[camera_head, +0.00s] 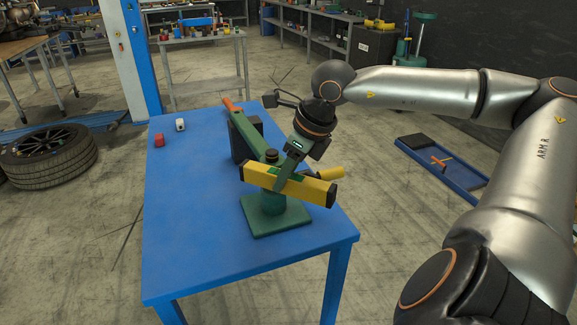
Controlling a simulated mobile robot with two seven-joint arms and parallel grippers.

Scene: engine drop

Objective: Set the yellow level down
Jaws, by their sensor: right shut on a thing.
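The yellow level (312,189) is a long bar with dark ends. It lies slantwise across the picture, in front of a green device (275,218) on the blue table (200,235). My right gripper (287,180) reaches down from above and is shut on the level near its middle. The level is at the height of the device's upper part, above the square base. I cannot tell whether it touches the device. The fingertips are partly hidden by the level. My left gripper is not in view.
The green device has a long arm with an orange end (228,104). The table's front left is clear. A tyre (48,158) lies on the floor at left.

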